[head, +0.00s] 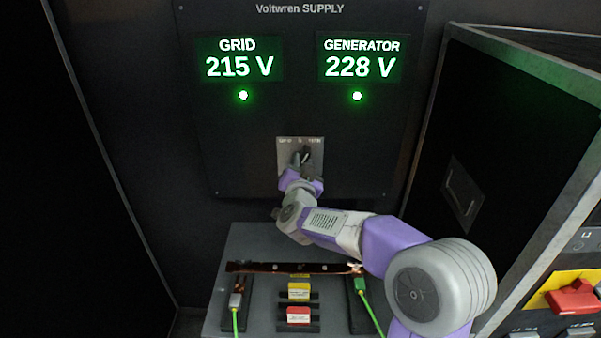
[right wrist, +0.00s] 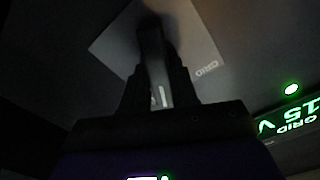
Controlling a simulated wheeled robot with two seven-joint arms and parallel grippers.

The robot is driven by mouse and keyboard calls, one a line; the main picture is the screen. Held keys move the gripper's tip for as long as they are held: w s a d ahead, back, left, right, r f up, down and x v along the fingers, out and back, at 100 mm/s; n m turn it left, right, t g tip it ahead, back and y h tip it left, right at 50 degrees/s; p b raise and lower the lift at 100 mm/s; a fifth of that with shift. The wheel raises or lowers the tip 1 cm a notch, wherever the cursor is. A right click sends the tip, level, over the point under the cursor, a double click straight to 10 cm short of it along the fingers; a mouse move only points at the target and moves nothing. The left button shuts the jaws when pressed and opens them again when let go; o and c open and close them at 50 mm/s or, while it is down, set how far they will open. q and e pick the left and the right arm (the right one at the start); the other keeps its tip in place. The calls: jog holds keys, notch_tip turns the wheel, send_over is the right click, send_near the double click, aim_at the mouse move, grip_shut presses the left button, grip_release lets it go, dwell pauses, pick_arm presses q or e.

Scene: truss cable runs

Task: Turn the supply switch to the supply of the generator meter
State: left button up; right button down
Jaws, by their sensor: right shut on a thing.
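The supply switch's light plate (head: 287,146) is on the dark supply panel, below and between the two meters. Small labels run along its top edge. My right gripper (head: 304,160) is shut on the switch's dark handle, which is mostly hidden by the fingers. In the right wrist view the fingers (right wrist: 158,90) close around the handle, and a white mark shows between them. I cannot tell for sure which label the handle points at. The grid meter (head: 239,67) reads 215 V and the generator meter (head: 360,67) reads 228 V. My left gripper is not in view.
A green lamp (head: 243,95) is lit under the grid meter, another (head: 357,96) under the generator meter. Below is a grey board (head: 262,240) with a copper bar (head: 290,267), green cables, and yellow and red labelled blocks. A dark cabinet (head: 500,130) stands at right.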

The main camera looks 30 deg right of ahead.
jog(key=shift+f+m+b, duration=0.15)
jog(key=shift+m+b, duration=0.95)
jog(key=shift+m, duration=0.6)
jog(key=c, duration=1)
grip_release()
jog(key=shift+o, duration=0.2)
jog(key=v, duration=0.7)
jog(key=shift+s+a, duration=0.15)
jog(key=shift+s, duration=0.15)
